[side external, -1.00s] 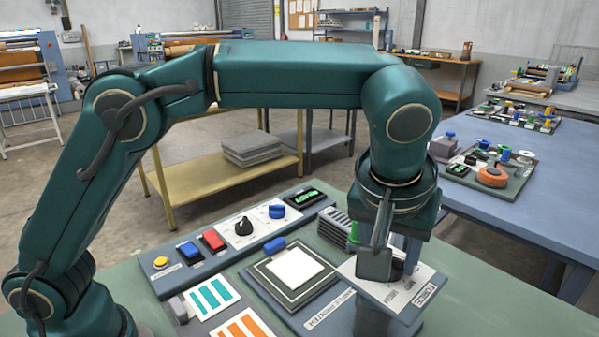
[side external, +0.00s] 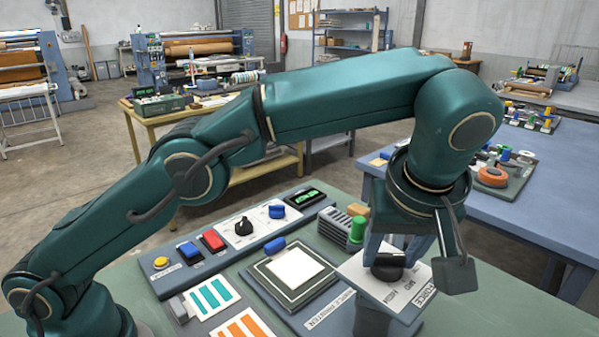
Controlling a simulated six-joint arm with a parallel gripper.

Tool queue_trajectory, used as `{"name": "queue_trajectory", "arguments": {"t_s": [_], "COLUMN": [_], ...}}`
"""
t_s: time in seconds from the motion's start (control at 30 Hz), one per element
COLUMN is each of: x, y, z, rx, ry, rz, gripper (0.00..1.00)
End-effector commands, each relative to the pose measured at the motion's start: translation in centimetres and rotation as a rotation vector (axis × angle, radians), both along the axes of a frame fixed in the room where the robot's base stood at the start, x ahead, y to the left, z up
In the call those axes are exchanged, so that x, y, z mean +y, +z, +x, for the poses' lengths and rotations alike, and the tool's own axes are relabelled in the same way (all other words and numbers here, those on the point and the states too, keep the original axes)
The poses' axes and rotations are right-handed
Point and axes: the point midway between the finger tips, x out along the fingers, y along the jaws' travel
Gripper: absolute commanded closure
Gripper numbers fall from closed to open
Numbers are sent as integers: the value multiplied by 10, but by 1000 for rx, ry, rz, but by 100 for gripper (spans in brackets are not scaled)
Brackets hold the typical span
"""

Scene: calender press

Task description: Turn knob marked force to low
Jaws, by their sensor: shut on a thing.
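The force knob (side external: 388,270) is a black round knob on a tilted white plate (side external: 372,289) at the lower right of the side external view. The plate carries the word FORCE along its right edge and small position words beside the knob, too small to read surely. My gripper (side external: 389,257) is over the knob, pointing down, with its fingers shut on it. The fingers and wrist hide the knob's upper part, so I cannot tell where its pointer stands.
A green-capped part (side external: 358,229) and a ribbed grey block (side external: 335,224) stand close behind the plate. A printer bed with a white sheet (side external: 295,267) lies to its left. A panel with a black knob (side external: 243,226) and a blue knob (side external: 277,211) is further back.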

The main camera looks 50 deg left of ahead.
Motion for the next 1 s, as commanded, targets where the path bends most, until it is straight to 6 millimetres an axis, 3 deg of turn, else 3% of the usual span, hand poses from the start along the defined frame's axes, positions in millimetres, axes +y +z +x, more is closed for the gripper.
{"name": "queue_trajectory", "arguments": {"t_s": [0.3, 0.33, 0.4, 1.0], "x": [1, 1, 1, 1], "y": [1, 1, 1, 1], "z": [0, 0, 0, -1], "rx": [-2, -3, -2, 1], "ry": [2, 1, 1, -71], "rz": [1, 0, -1, 1], "gripper": [100, 42, 19, 19]}}
